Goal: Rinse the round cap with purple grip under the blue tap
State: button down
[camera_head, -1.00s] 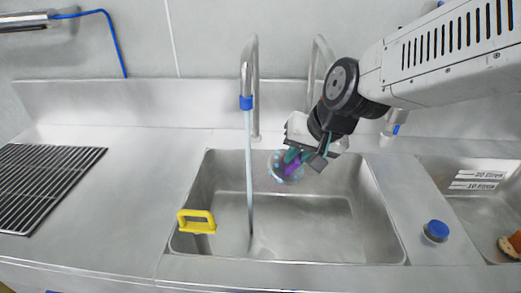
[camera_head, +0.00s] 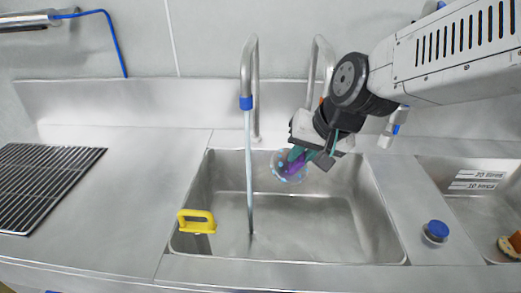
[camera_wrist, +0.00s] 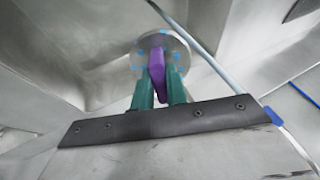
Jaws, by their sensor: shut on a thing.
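My gripper (camera_head: 302,157) is shut on the purple grip of the round cap (camera_head: 283,168). It holds the cap above the sink basin (camera_head: 330,215), tilted. In the wrist view, the green fingers of my gripper (camera_wrist: 160,88) pinch the purple grip, and the round cap (camera_wrist: 142,48) is clear with several blue spots on it. The blue tap (camera_head: 246,102) has a blue band at its outlet and is running. Its water stream (camera_head: 249,180) falls into the basin to the left of the cap. The cap and stream are apart in the head view.
A second tap (camera_head: 318,60) stands behind my arm. A yellow handle (camera_head: 197,221) is at the basin's front left edge. A blue-capped container (camera_head: 436,231) stands right of the basin. A drain rack (camera_head: 45,182) lies far left, and another basin (camera_head: 480,195) is at right.

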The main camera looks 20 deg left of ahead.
jog(key=shift+s+d+r, duration=0.55)
jog(key=shift+d+r, duration=0.25)
jog(key=shift+d, duration=0.05)
jog(key=shift+s+d+r, duration=0.5)
jog(key=shift+d+r, duration=0.25)
jog(key=shift+d, duration=0.05)
